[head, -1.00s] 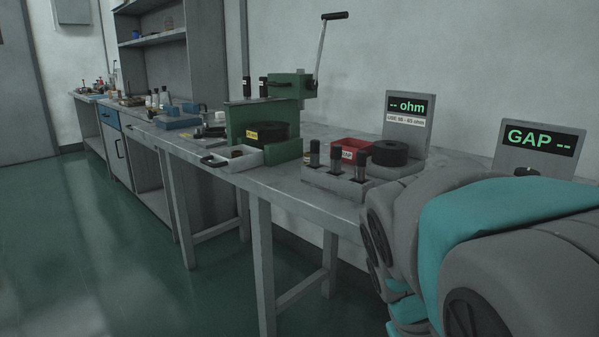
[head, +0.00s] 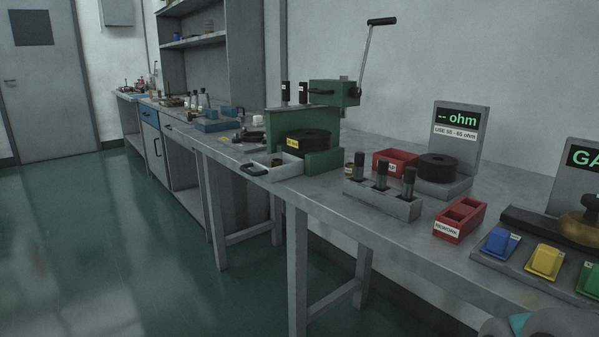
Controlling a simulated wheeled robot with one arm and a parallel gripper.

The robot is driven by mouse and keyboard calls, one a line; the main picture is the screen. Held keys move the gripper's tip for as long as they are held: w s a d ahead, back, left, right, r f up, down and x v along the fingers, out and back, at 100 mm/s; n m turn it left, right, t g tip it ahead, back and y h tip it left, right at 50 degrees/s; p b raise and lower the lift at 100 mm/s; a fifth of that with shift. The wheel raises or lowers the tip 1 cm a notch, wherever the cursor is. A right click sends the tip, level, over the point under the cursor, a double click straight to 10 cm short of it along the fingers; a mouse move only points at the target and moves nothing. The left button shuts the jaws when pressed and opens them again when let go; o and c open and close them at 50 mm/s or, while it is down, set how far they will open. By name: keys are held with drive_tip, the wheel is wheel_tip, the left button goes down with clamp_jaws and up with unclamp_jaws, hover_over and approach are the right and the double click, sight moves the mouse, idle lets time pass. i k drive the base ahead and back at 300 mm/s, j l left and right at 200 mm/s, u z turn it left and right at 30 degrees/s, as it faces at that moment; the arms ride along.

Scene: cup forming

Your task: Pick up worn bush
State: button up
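I cannot tell which thing is the worn bush; no label I can read names it. A small round part (head: 277,162) lies in the light tray (head: 262,173) before the green press, too small to identify. My gripper is not in view. Only a grey and teal piece of my arm shows at the bottom right corner.
The green hand press (head: 333,93) holds a black ring (head: 308,142). A red bin (head: 392,161) and a black disc (head: 437,166) on the ohm meter stand sit behind the block. A red REWORK box (head: 461,218) and coloured blocks (head: 545,261) stand right. The green floor at left is clear.

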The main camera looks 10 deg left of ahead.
sight(276, 162)
drive_tip(key=k+j, duration=0.1)
drive_tip(key=j, duration=0.3)
drive_tip(key=k+j, duration=0.1)
drive_tip(key=j, duration=0.35)
drive_tip(key=k+j+z, duration=0.1)
drive_tip(key=j, duration=0.3)
